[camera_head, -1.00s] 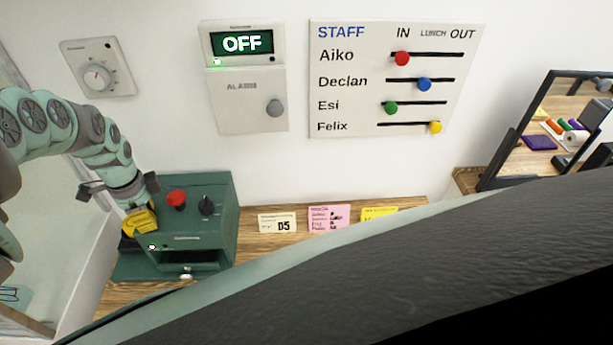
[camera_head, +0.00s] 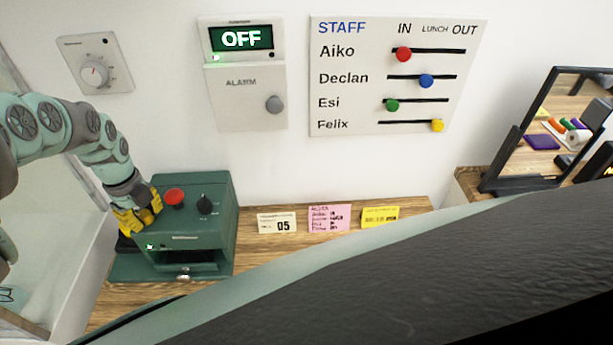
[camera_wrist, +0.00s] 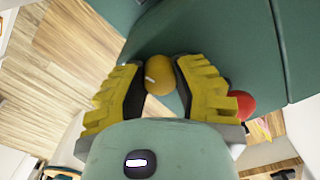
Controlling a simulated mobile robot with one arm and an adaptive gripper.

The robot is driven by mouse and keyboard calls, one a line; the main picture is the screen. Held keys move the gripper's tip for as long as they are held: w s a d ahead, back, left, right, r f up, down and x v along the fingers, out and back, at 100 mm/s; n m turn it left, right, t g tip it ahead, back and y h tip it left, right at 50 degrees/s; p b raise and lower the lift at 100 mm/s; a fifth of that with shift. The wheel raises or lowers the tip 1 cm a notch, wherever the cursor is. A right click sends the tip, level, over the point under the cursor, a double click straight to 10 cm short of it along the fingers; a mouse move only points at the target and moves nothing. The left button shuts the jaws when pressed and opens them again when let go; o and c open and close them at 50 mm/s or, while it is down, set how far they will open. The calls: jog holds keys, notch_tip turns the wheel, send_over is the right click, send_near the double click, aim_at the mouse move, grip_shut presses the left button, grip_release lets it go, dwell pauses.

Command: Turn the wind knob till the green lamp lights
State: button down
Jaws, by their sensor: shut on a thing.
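The green machine (camera_head: 215,222) stands on the wooden counter in the head view, with a red button (camera_head: 174,197) and a black knob (camera_head: 206,205) on top. A small green lamp (camera_head: 150,246) on its front shows bright. My gripper (camera_head: 138,213) is at the machine's left side. In the wrist view its yellow fingers are shut on a round yellow knob (camera_wrist: 159,76) with a white mark, beside the teal housing (camera_wrist: 215,35). The red button also shows there (camera_wrist: 243,104). My fingers hide the knob in the head view.
On the wall are a dial (camera_head: 95,74), an alarm panel (camera_head: 245,90) reading OFF and a staff board (camera_head: 390,75). Cards (camera_head: 329,218) lie right of the machine. A framed mirror (camera_head: 550,130) stands at right. Bare wood (camera_wrist: 60,50) shows in the wrist view.

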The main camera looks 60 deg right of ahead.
jog(key=shift+m, duration=1.1)
jog(key=c, duration=0.6)
grip_release()
